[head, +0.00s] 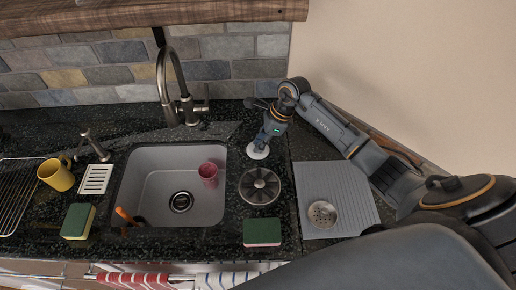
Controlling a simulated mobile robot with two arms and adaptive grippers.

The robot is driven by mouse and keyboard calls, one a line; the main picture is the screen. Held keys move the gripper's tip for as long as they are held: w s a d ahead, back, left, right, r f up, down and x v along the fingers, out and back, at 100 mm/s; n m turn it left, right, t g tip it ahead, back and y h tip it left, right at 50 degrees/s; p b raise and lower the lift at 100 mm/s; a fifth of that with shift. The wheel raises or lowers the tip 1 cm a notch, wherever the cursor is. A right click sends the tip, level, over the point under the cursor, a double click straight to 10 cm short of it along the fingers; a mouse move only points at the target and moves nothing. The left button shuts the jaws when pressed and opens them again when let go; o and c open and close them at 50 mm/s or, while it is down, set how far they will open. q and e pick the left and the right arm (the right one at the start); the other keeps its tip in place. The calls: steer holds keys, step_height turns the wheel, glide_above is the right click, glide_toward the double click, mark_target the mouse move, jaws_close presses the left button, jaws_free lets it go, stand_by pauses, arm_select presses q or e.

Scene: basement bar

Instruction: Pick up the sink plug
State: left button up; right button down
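A small pale round disc (258,152), which looks like the sink plug, is on the dark counter right of the tap. My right gripper (262,141) points down directly over it, its fingertips at the top of the disc. The gripper covers the disc's upper middle, and the fingers are too small to tell whether they grip it. My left gripper is not in view. The grey sink (150,206) has an open drain (181,201) with a dark centre.
A metal strainer (322,214) sits on a grey mat (345,190). A pink cup (208,174) is in the sink. The tap (172,85) and sponge (262,232) stand nearby.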

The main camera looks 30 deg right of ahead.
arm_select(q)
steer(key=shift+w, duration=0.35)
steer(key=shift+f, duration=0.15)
